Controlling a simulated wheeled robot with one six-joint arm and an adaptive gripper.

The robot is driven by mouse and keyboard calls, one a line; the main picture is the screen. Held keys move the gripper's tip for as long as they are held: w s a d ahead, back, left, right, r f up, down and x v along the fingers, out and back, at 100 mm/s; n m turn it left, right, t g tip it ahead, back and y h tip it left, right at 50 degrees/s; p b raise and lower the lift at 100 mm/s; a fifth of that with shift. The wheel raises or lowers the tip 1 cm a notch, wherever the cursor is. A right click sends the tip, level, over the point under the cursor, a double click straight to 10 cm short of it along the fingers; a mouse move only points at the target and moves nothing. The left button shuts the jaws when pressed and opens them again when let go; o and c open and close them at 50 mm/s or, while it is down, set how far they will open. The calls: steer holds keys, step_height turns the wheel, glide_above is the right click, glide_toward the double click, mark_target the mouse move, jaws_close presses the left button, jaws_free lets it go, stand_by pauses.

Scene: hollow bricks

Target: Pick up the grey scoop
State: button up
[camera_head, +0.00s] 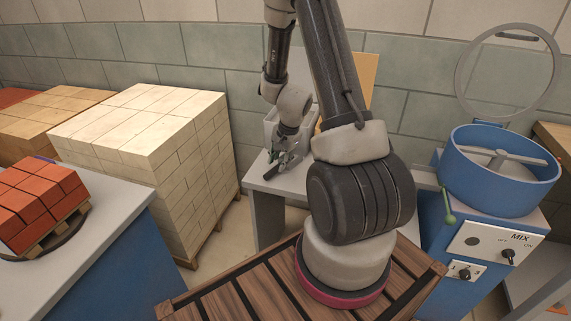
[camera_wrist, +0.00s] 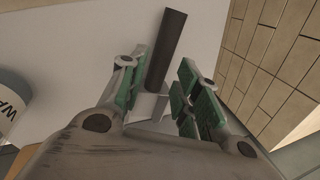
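The scoop shows in the wrist view with a dark straight handle (camera_wrist: 167,48) and a light grey part (camera_wrist: 150,106) at its near end. It is over a pale grey surface. My gripper (camera_wrist: 160,92) has green finger pads that stand apart, one on each side of the scoop, with gaps visible. The near part of the scoop is partly hidden by my gripper. In the head view my gripper (camera_head: 277,160) is low over the grey table (camera_head: 262,184) by the wall. I cannot make out the scoop there.
A white container with dark letters (camera_wrist: 14,104) stands left in the wrist view. Stacked pale bricks (camera_head: 150,125) stand left of the table. A blue mixer (camera_head: 497,180) stands right. Red bricks (camera_head: 36,200) sit on a left counter.

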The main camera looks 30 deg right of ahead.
mark_target(278, 166)
steer(key=x, duration=0.3)
steer(key=shift+w+d+f, duration=0.1)
steer(key=shift+f, duration=0.25)
jaws_close()
steer(key=shift+r, duration=0.1)
